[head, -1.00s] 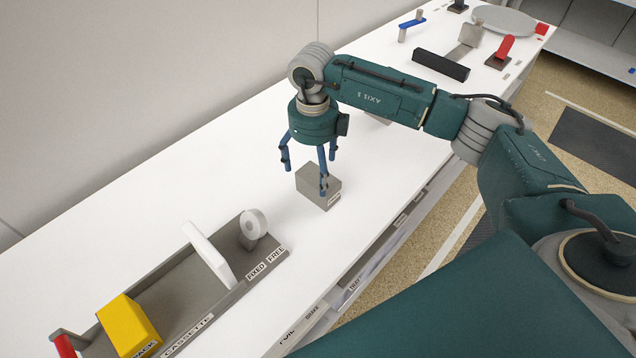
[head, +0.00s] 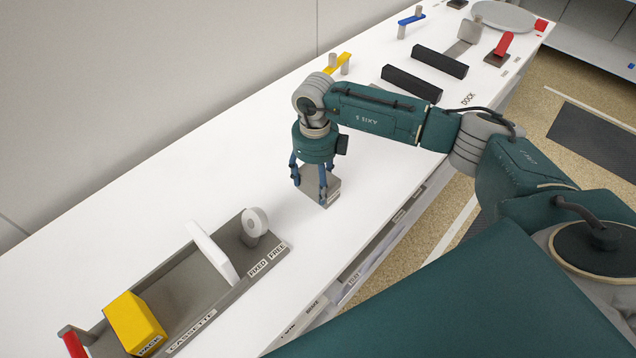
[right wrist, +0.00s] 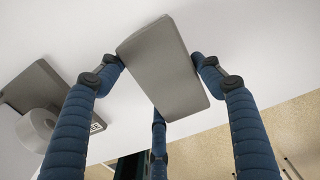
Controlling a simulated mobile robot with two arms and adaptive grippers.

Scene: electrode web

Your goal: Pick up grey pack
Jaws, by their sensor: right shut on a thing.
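The grey pack (head: 313,188) is a small box on the white bench, near its front edge, with a label on its front side. My right gripper (head: 309,193) comes down over it from above, its blue fingers around the box. In the right wrist view, the grey pack (right wrist: 165,68) sits between the fingers, with fingertips against its left and right sides, and a third finger is below it. The right gripper is shut on the pack. The pack appears to rest on the bench; I see no clear gap under it. My left gripper is not in view.
Black bars (head: 411,84), a yellow handle (head: 338,65) and a red handle (head: 503,43) stand farther back. Bare bench lies around the grey pack.

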